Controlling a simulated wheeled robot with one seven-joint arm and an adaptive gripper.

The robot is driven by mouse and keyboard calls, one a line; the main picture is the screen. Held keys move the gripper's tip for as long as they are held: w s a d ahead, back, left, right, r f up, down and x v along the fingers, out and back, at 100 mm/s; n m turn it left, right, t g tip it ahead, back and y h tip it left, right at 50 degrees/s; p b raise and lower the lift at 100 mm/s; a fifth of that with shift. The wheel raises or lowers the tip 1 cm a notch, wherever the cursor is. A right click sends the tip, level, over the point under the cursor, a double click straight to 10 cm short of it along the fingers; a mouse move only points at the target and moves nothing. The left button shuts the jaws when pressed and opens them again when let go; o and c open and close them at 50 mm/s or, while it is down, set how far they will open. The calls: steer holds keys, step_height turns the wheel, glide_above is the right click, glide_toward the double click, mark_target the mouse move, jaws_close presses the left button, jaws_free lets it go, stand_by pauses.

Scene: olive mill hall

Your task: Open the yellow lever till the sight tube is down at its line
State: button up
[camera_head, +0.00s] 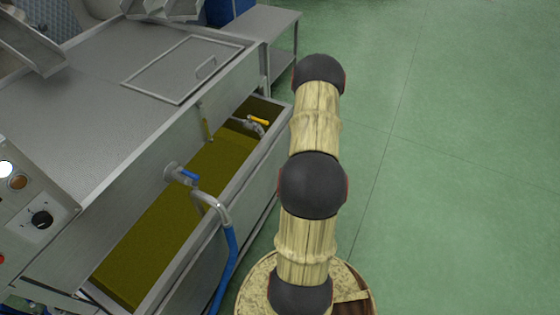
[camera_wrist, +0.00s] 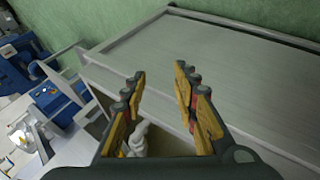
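The yellow lever (camera_head: 258,121) sits on a grey valve (camera_head: 245,123) at the far end of the oil trough, beside my arm in the head view. A thin upright strip that looks like the sight tube (camera_head: 206,124) is on the tank's side, yellowish inside; its line is too small to make out. My gripper (camera_wrist: 160,95) is open and empty in the wrist view, with a pale fitting (camera_wrist: 139,136) partly hidden behind the left finger. The head view does not show my gripper.
The steel trough (camera_head: 232,190) holds olive-green oil. A blue-handled valve (camera_head: 187,176) and a curved pipe with a blue hose (camera_head: 228,250) stand at its near side. A control panel (camera_head: 35,215) is at left. The green floor (camera_head: 460,170) at right is clear.

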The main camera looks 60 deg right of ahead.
steer(key=a+r+m+g+y, duration=0.3)
steer(key=a+r+m, duration=0.2)
steer(key=a+r, duration=0.7)
steer(key=shift+w+a+p, duration=0.15)
steer(key=shift+a+p, duration=0.25)
steer(key=shift+a, duration=0.4)
steer(key=shift+o, duration=0.3)
